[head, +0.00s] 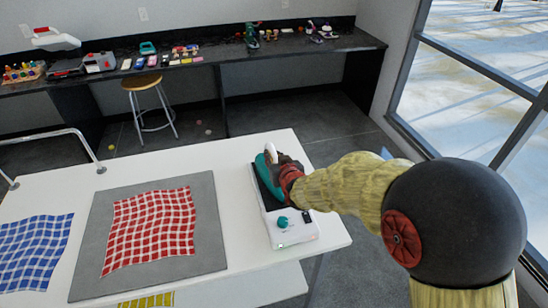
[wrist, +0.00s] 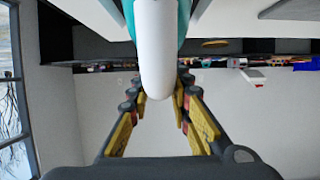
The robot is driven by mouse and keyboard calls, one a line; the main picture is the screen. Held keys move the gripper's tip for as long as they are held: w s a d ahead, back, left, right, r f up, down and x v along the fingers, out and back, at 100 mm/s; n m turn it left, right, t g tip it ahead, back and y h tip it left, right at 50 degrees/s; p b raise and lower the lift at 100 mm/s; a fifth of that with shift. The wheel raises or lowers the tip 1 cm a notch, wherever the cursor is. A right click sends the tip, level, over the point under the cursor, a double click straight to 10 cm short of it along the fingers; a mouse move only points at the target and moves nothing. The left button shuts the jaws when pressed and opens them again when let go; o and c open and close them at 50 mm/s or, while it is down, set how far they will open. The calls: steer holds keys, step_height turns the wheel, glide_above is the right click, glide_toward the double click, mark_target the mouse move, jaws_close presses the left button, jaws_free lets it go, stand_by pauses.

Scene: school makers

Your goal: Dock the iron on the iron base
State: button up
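The iron (head: 266,170) is teal with a white handle and is over the dark plate of the iron base (head: 293,230) on the white table. The base has a white front and a teal knob. I cannot tell whether the iron rests fully on the plate or is slightly above it. My gripper (head: 283,172) reaches in from the right at the iron's handle. In the wrist view, my gripper (wrist: 159,92) has its fingers on both sides of the iron's white handle (wrist: 157,50) and appears shut on it. The contact is partly hidden.
A grey mat (head: 90,235) with a red checked cloth (head: 150,228) lies left of the base. A blue checked cloth (head: 32,250) is at the far left. The white table's (head: 235,160) right edge is close to the base. A stool (head: 142,82) stands by the back counter.

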mark_target(276, 160)
steer(key=shift+o, duration=0.8)
steer(key=shift+r, duration=0.15)
steer(key=shift+f, duration=0.25)
steer(key=shift+p+v, duration=0.3)
steer(key=shift+v, duration=1.5)
steer(key=p+v, duration=0.1)
steer(key=v, duration=0.6)
steer(key=shift+s, duration=0.25)
steer(key=shift+d+r, duration=0.15)
